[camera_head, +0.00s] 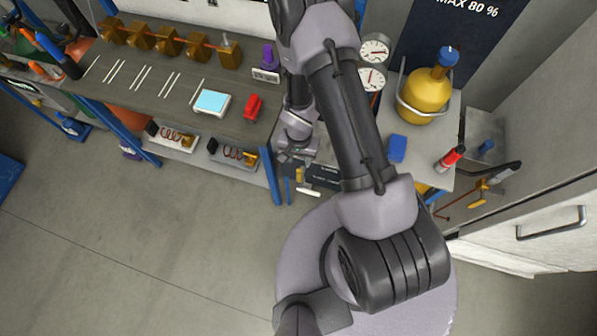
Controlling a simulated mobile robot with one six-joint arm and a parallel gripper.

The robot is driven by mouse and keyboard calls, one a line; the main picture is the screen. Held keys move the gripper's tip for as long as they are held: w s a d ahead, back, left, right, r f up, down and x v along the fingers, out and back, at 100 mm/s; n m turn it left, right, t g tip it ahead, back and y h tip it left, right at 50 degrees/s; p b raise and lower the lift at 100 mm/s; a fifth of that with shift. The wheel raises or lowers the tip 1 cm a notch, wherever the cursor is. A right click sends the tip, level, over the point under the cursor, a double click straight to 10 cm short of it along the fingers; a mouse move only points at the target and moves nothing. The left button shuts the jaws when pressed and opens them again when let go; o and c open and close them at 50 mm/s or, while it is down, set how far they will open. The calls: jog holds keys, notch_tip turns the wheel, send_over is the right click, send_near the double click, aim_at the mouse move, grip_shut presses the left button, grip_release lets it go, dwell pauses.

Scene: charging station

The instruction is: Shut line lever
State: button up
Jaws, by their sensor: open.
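My gripper (296,155) hangs over the front edge of the bench, right of the red block. It is small in the view and open, with nothing seen between its fingers. Just below it is a small brass-yellow fitting (300,174) with a pale lever-like bar (309,192), beside a dark labelled plate (326,178). Whether gripper and fitting touch, I cannot tell. I cannot tell which is the line lever. My arm hides part of the bench between them.
Two round gauges (373,64) are near my arm.

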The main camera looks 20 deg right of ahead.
aim_at(299, 174)
notch_tip(299, 174, down, 13)
jog(key=b, duration=1.1)
jog(key=shift+r, duration=0.1)
grip_shut()
dwell(0.4)
